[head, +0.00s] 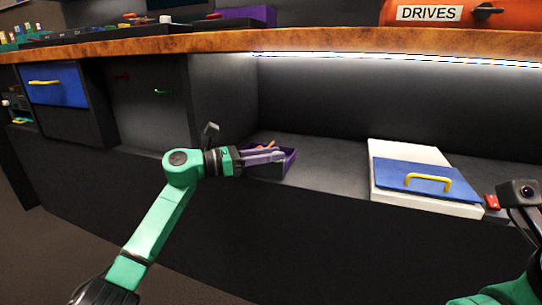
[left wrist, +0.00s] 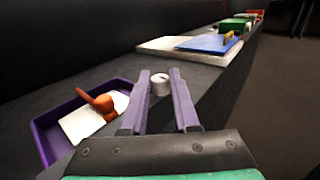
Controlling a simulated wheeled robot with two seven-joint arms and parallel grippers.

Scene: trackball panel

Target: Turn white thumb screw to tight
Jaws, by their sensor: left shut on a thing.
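The white thumb screw (left wrist: 160,85) is a small white knob with a dark mark on its top. In the left wrist view it stands between the tips of the two purple fingers of my left gripper (left wrist: 161,88), which is shut on it. In the head view my left gripper (head: 280,155) reaches right over the shelf's front, by the purple tray, and the screw cannot be made out there. My right arm shows only in part at the lower right; its gripper is out of view.
A purple tray (left wrist: 45,134) holds a white piece and an orange object (left wrist: 104,105) beside my left gripper. A white box (head: 403,153) with a blue yellow-handled panel (head: 395,175) lies to the right. The wooden counter (head: 330,39) overhangs the shelf.

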